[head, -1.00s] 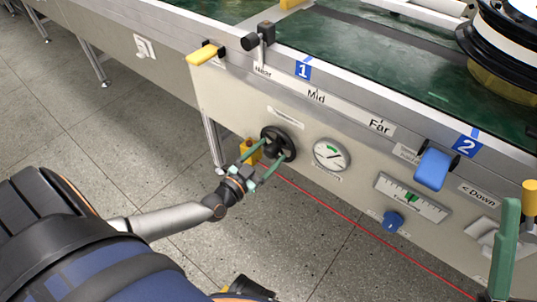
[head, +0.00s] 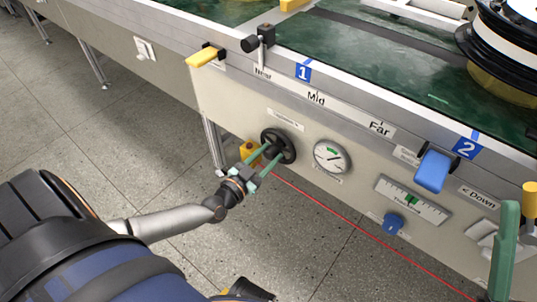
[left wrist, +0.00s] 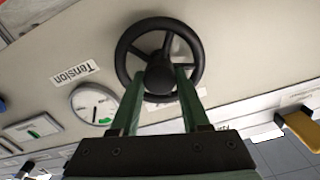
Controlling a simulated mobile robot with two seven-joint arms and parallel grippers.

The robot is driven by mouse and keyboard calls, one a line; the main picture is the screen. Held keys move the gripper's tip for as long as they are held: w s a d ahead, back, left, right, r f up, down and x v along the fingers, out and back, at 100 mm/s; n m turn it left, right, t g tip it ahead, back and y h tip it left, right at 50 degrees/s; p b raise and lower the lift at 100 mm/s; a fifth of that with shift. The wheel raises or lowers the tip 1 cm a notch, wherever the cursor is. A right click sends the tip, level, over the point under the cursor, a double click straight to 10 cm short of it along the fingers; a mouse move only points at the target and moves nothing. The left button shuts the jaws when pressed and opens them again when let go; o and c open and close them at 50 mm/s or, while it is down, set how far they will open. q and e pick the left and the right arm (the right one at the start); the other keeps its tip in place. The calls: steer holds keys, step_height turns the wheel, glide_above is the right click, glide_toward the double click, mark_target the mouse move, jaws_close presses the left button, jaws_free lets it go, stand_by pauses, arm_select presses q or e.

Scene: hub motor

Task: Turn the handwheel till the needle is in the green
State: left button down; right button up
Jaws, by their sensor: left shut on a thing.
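The black handwheel (head: 291,144) is on the front panel; it shows whole in the left wrist view (left wrist: 200,62). My left gripper (head: 268,155) reaches it from below left. Its two green fingers (left wrist: 158,88) are shut on the wheel's hub (left wrist: 159,74), one on each side, inside the rim. The round white gauge (head: 332,157) is just right of the wheel, with a green band near its top. It also shows upside down in the left wrist view (left wrist: 94,104). Its dark needle seems to lie beside the green, but it is small. My right gripper is not in view.
A blue knob (head: 393,222) and a scale (head: 411,199) are further right on the panel. A yellow lever (head: 205,57), a blue lever (head: 433,171) and a green handle (head: 505,245) stick out.

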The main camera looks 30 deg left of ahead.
arm_select(q)
steer(key=shift+n, duration=0.4)
steer(key=n, duration=0.3)
steer(key=shift+p, duration=0.4)
steer(key=n, duration=0.3)
steer(key=shift+a+n, duration=0.1)
steer(key=shift+n, duration=0.2)
steer(key=n, duration=0.4)
steer(key=shift+a+f+n, duration=0.1)
steer(key=shift+f+n, duration=0.05)
steer(key=shift+n, duration=2.05)
steer(key=shift+c, duration=1.9)
jaws_free()
